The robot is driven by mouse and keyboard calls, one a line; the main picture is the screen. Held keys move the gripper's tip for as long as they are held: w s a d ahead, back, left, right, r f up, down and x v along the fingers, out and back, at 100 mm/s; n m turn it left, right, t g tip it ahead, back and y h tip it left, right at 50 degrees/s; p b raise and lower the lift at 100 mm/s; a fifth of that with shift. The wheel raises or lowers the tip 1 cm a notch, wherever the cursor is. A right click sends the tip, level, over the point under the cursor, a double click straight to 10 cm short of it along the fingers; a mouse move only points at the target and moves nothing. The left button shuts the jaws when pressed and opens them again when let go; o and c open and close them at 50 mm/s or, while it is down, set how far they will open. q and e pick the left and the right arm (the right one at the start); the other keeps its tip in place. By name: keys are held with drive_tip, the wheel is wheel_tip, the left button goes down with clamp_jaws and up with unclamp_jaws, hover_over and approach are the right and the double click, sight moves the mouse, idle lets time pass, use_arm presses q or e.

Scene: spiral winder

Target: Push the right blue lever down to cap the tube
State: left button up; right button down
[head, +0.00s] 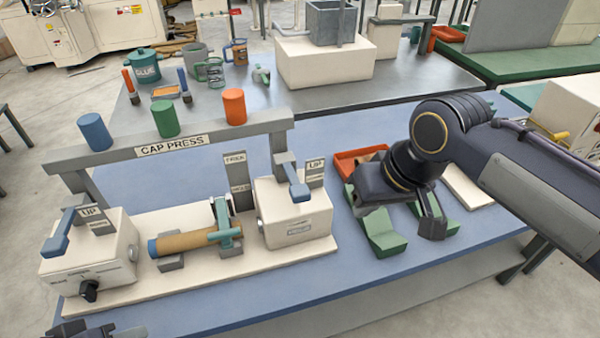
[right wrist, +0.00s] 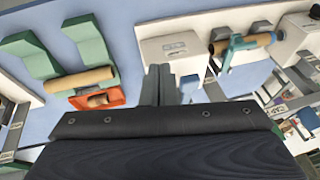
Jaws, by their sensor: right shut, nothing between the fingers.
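The right blue lever (head: 296,187) tops the right cream box (head: 295,225) of the cap press, beside a grey "UP" plate (head: 315,172). A brown tube (head: 190,241) with a blue left end lies level between the two boxes, with a teal clamp (head: 226,232) around it near its right end. The tube also shows in the right wrist view (right wrist: 262,40). My right gripper (head: 432,222) is shut and empty, right of the right box and apart from the lever, above green blocks. Its fingers show in the right wrist view (right wrist: 158,85). My left gripper (head: 95,331) is cut off at the bottom left.
A left cream box (head: 90,262) carries another blue lever (head: 55,240). A grey overhead bar (head: 100,155) with blue, green and orange cylinders stands behind the press. Green blocks (head: 382,240) and an orange tray (head: 350,160) lie to the right.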

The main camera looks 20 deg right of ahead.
wheel_tip(320, 180, up, 10)
drive_tip(key=g+h+p, duration=0.1)
drive_tip(key=h, duration=0.1)
hover_over(299, 188)
drive_tip(key=s, duration=0.3)
drive_tip(key=shift+w+f, duration=0.15)
drive_tip(key=shift+f, duration=0.1)
drive_tip(key=x, duration=1.2)
drive_tip(key=shift+s+d+f+b, duration=0.1)
drive_tip(key=shift+s+f+b, duration=0.2)
drive_tip(key=shift+s+f, duration=0.15)
drive_tip(key=shift+f, duration=0.5)
